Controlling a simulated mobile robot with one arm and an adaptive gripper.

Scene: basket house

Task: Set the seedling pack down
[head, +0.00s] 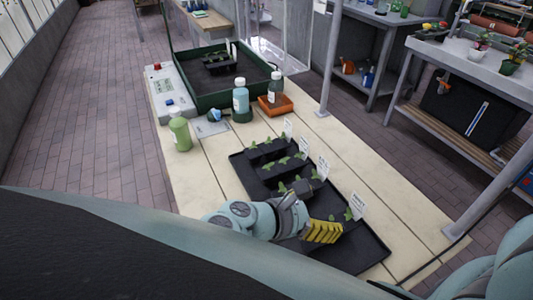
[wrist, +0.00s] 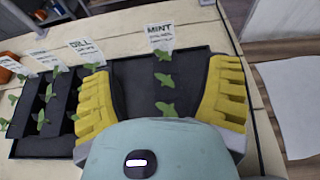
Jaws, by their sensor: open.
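A dark seedling pack (wrist: 165,93) with a row of small green seedlings and a white MINT label (wrist: 160,37) lies between my gripper's fingers in the wrist view. It appears to rest in the black tray (head: 372,256), at its near right end in the head view. My gripper (head: 322,232) is open, its yellow-padded fingers (wrist: 163,75) on either side of the pack. Gaps show between pads and pack. In the head view the gripper hides much of this pack; its label (head: 358,205) shows beyond. Other packs, one labelled DILL (wrist: 84,48), stand farther along the tray.
Bottles (head: 240,97), an orange dish (head: 275,104) and a green-rimmed planter box (head: 212,103) stand at the table's far end. A green bottle (head: 179,131) is at the left. The wooden tabletop (head: 205,168) left of the tray is clear.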

